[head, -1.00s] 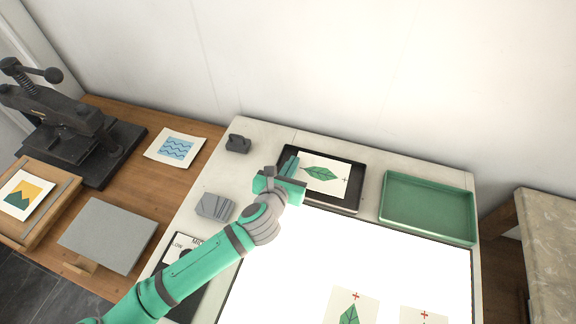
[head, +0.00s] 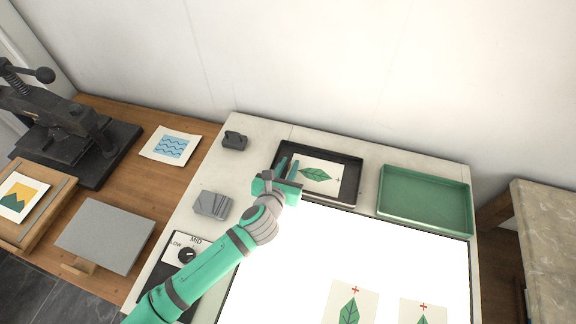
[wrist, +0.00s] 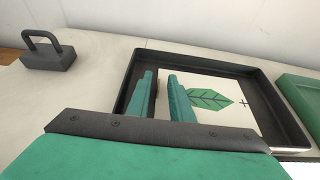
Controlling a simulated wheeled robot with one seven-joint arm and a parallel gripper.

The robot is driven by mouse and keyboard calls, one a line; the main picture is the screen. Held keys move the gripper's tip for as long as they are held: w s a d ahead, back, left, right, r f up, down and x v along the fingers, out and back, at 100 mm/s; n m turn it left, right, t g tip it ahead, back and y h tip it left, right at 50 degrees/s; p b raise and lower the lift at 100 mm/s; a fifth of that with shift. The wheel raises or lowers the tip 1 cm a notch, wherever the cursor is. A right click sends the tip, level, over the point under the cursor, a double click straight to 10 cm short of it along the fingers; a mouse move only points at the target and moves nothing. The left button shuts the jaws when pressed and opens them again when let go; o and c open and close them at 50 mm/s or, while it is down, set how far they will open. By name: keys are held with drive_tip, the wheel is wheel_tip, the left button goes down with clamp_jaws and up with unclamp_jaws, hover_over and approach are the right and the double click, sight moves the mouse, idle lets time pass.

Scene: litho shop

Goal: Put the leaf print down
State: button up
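The leaf print (head: 336,170), a white sheet with a green leaf and a small cross, lies inside the black tray (head: 350,195) at the back of the light table. It also shows in the wrist view (wrist: 232,88), inside the tray's dark walls (wrist: 262,82). My gripper (head: 286,170) is at the tray's left end with its green fingers apart. In the wrist view the fingers (wrist: 160,98) have a gap between them, at the print's left edge. The near finger hides part of the print.
An empty green tray (head: 425,228) stands to the right. A grey block (head: 212,206) and a dark handled weight (head: 234,141) stand to the left. Two more leaf sheets (head: 340,295) (head: 408,311) lie on the lit panel (head: 400,260). A press (head: 60,125) stands far left.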

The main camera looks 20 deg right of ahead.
drive_tip(key=shift+r, duration=0.2)
drive_tip(key=v, duration=1.2)
drive_tip(key=shift+a, duration=0.1)
drive_tip(key=shift+w+f, duration=0.1)
